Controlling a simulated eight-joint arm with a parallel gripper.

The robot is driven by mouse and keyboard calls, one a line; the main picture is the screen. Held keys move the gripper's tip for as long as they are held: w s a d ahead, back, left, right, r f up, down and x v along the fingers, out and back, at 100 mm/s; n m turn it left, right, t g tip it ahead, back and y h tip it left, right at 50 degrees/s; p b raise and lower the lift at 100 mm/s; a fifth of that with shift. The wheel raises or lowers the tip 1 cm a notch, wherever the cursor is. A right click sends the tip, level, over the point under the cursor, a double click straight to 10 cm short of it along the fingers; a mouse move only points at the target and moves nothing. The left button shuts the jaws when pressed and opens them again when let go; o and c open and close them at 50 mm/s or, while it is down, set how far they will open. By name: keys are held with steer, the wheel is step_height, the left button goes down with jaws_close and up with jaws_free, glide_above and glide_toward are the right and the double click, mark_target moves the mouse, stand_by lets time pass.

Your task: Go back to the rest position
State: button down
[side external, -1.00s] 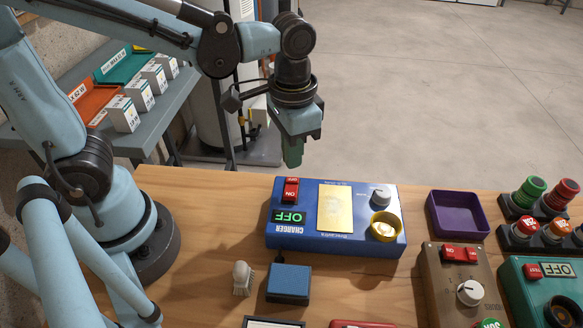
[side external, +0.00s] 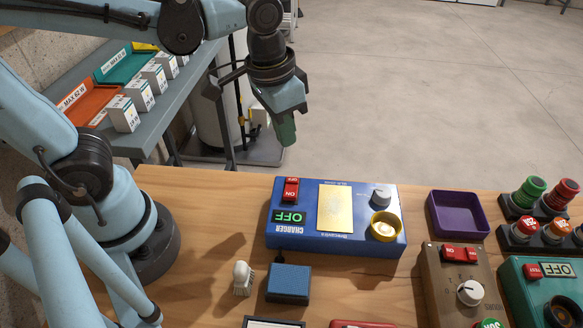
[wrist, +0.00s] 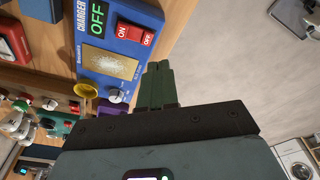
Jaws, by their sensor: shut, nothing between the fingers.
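My gripper (side external: 286,130) has green fingers pressed together with nothing between them. In the side external view it hangs above and behind the far edge of the wooden table, clear of everything on it. In the wrist view the green fingers (wrist: 161,84) show shut beside the blue charger box. The blue charger box (side external: 295,238) stands on the table below and in front of my gripper. It has a red switch, a green OFF display, a gold plate and a yellow ring. It also shows in the wrist view (wrist: 100,53).
A purple tray (side external: 458,214), a brown timer box (side external: 432,270), a teal box (side external: 520,290) and several push buttons (side external: 530,190) stand on the right. A blue block (side external: 288,284) and a small white brush (side external: 242,278) are in front. A grey bench (side external: 185,92) stands behind left.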

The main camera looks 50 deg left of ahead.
steer(key=a+n+t, duration=0.2)
steer(key=a+t, duration=0.3)
steer(key=a, duration=0.1)
steer(key=shift+a+r, duration=0.25)
steer(key=shift+a, duration=0.05)
